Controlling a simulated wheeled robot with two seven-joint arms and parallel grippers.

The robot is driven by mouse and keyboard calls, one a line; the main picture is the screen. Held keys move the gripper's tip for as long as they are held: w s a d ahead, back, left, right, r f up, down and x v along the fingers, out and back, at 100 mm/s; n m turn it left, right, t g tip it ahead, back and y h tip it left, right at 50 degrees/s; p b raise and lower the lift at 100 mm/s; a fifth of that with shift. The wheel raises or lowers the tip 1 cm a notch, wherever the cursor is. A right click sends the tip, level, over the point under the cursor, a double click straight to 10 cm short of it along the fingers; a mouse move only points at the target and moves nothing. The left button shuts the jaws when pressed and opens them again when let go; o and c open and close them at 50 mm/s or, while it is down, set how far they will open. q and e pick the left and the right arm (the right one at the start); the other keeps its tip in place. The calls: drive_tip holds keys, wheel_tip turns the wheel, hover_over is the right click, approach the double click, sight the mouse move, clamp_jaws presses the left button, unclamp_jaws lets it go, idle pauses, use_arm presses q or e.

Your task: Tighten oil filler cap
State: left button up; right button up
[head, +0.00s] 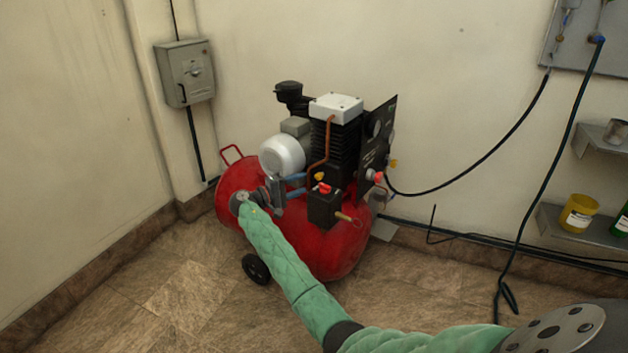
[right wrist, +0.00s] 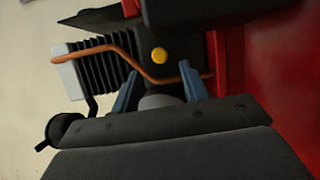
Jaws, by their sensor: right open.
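The oil filler cap looks to be the small round yellow cap (head: 319,176) low on the front of the black pump block. It also shows in the right wrist view (right wrist: 159,55), just beyond and between my fingers. My right gripper (head: 297,185) reaches in from the left of the pump, its blue fingers pointing at the cap. In the right wrist view the blue fingers (right wrist: 160,86) stand apart with nothing between their tips; they look short of the cap. The cap's threads are hidden. My left gripper is not in view.
The red compressor tank (head: 330,248) lies under the pump. A black box with a red knob (head: 324,188) stands close to the gripper. A copper pipe (right wrist: 115,52) runs beside the cap. A shelf (head: 588,229) holds a yellow tin at right. The floor in front is clear.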

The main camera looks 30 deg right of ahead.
sight(316, 178)
drive_tip(key=d, duration=0.6)
drive_tip(key=shift+d+b, duration=0.25)
drive_tip(key=shift+b, duration=0.05)
clamp_jaws()
